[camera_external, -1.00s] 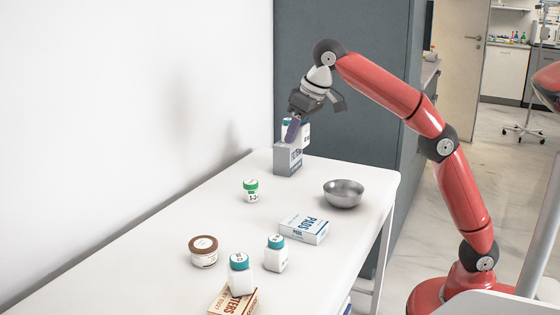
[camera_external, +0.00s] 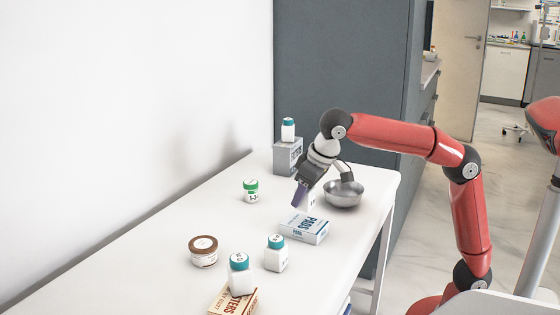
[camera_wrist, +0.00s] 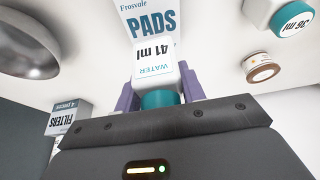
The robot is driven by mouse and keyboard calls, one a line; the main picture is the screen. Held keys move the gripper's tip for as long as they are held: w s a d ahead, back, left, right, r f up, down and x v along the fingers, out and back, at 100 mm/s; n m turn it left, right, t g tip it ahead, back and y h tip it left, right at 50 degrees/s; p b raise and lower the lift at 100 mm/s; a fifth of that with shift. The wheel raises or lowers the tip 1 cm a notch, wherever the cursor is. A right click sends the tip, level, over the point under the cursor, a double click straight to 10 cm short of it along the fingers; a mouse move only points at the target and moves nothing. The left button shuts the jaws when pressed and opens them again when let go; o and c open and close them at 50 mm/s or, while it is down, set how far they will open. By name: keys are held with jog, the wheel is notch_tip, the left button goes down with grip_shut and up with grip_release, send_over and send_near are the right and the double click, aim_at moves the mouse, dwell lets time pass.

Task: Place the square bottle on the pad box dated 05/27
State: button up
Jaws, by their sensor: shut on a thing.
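My gripper (camera_external: 303,196) is shut on a white, square-looking bottle (camera_wrist: 156,66) with a teal cap, labelled WATER 41 ml. The purple fingers (camera_wrist: 128,97) flank it in the wrist view. In the outside view the held bottle (camera_external: 312,201) is partly hidden by the gripper, just behind or above the far edge of a white and blue pad box (camera_external: 304,231). The box lies flat on the table; the word PADS on it (camera_wrist: 150,24) shows beyond the bottle in the wrist view. Its date is not readable. I cannot tell whether bottle and box touch.
A metal bowl (camera_external: 344,194) stands close right of my gripper. A grey filters box (camera_external: 287,157) bears another teal-capped bottle (camera_external: 288,130).

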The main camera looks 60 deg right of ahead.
aim_at(302, 207)
jog(key=shift+f+b, duration=0.6)
jog(key=shift+f, duration=1.35)
jog(key=shift+f, duration=0.1)
jog(key=o, duration=1)
jog(key=shift+c, duration=0.2)
jog(key=p+v, duration=0.3)
jog(key=v, duration=0.9)
jog(key=s+d+f, duration=0.4)
jog(key=s+d, duration=0.1)
jog(key=d, duration=0.2)
jog(key=s+d+f, duration=0.5)
jog(key=d, duration=0.3)
jog(key=s+d+f, duration=0.3)
jog(key=s+f, duration=0.2)
jog(key=f, duration=0.2)
jog(key=s+d+f+t, duration=0.1)
jog(key=s+d+f, duration=0.2)
jog(key=s+f, duration=0.2)
jog(key=shift+s+d+f, duration=0.2)
jog(key=shift+d+f, duration=0.05)
jog(key=shift+f, duration=0.7)
